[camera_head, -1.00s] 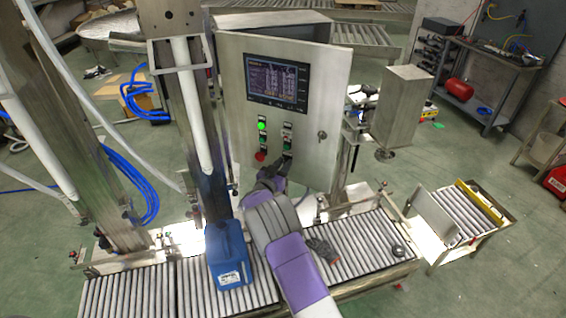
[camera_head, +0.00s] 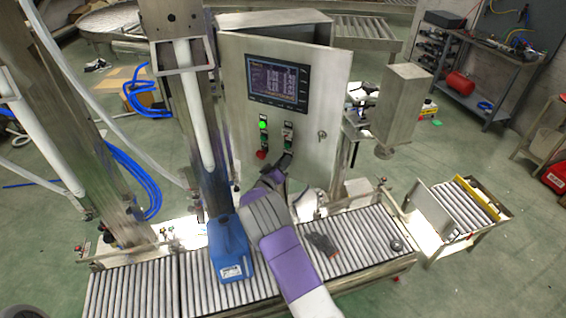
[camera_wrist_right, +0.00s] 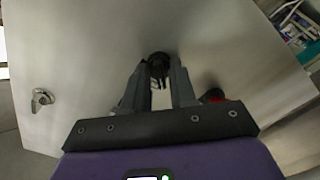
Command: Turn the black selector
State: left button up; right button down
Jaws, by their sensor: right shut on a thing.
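The black selector (camera_wrist_right: 159,66) is on the steel panel door, seen in the right wrist view between the fingertips of my right gripper (camera_wrist_right: 160,75). The fingers are closed on it from both sides. In the head view my right gripper (camera_head: 284,163) reaches up to the lower part of the control panel (camera_head: 322,85), below the buttons, and its fingers hide the selector there. My left gripper does not show.
A screen (camera_head: 278,82) is at the top of the panel. A lit green button (camera_head: 263,125) and a red button (camera_head: 261,155) are left of my right gripper. A blue canister (camera_head: 230,245) stands on the roller conveyor (camera_head: 130,292).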

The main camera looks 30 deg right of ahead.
dwell(0.3)
jog(key=c, duration=1.2)
grip_release()
jog(key=b+v, duration=0.1)
jog(key=v, duration=0.6)
jog(key=shift+s+a, duration=0.2)
jog(key=shift+a, duration=0.05)
